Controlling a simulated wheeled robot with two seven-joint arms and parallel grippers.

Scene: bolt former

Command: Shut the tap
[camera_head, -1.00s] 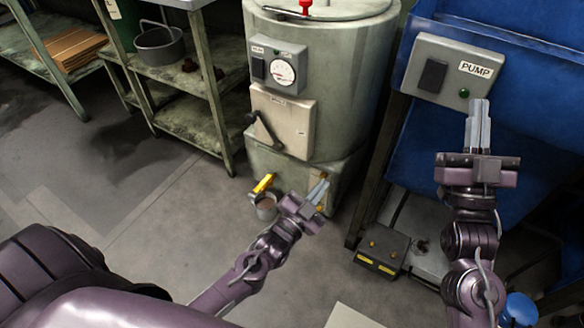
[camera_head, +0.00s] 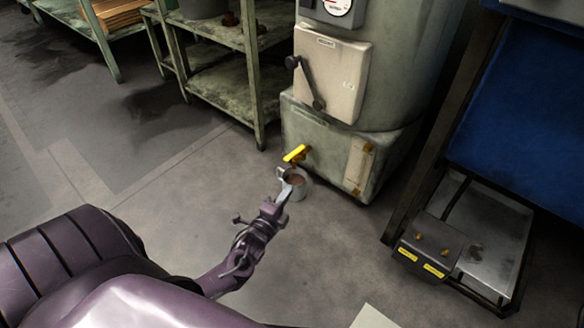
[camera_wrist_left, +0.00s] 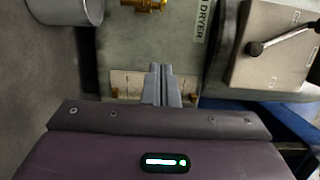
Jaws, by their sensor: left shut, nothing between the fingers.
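The tap (camera_head: 297,153) has a yellow handle and sits low on the front of the green-grey machine base. A small grey can (camera_head: 297,188) with brownish contents stands below it. In the left wrist view, the tap's brass body (camera_wrist_left: 146,4) is cut off at the top edge, and the can (camera_wrist_left: 66,10) is at top left. My left gripper (camera_head: 285,194) is shut and empty. In the head view its fingers overlap the can's left side, below the tap. In the left wrist view the closed fingers (camera_wrist_left: 160,82) are apart from the tap. My right gripper is out of view.
The machine's pale box (camera_head: 333,78) with a black lever is above the tap. A green shelf (camera_head: 225,60) stands to the left. The floor left of the tap is clear.

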